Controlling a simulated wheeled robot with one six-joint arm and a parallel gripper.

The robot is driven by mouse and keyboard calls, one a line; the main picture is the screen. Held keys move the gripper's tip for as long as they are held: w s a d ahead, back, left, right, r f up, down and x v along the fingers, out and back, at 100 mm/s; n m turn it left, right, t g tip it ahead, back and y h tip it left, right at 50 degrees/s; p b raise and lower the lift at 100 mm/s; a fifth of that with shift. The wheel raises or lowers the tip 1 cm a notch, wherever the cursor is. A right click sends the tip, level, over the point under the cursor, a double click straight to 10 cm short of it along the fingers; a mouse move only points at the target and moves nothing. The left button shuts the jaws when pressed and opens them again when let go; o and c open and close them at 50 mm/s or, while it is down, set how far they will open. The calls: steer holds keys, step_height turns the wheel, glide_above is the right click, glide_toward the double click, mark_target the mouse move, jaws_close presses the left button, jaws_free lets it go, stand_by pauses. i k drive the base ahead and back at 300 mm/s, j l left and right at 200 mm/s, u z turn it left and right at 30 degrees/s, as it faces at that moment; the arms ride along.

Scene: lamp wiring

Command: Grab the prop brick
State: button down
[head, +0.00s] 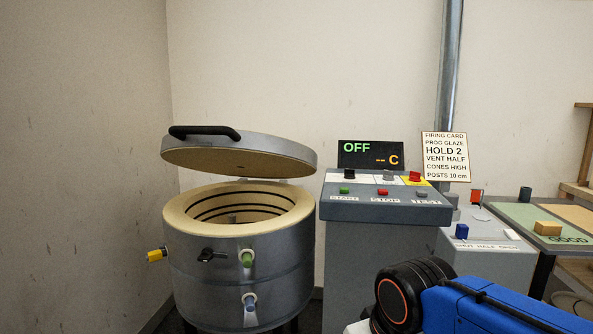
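A small tan-yellow block (548,228), the only brick-like thing I see, lies on the green area (512,212) of a bench at the right, beside the word GOOD. I take it to be the prop brick. My gripper is not in view. Only part of my blue arm with a black joint shows at the lower right, in front of the bench and the grey box. The kiln (201,275) stands at the left, with its lid (240,156) raised and tilted above the open top.
A grey control panel (372,207) with buttons and an OFF display (370,154) stands right of the kiln. A firing card (446,157) is behind it. A grey box (490,262) with a blue knob (461,231) sits between panel and bench. A vertical pipe (450,70) rises behind.

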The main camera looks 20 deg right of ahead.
mark_target(544, 228)
steer(key=z, duration=1.9)
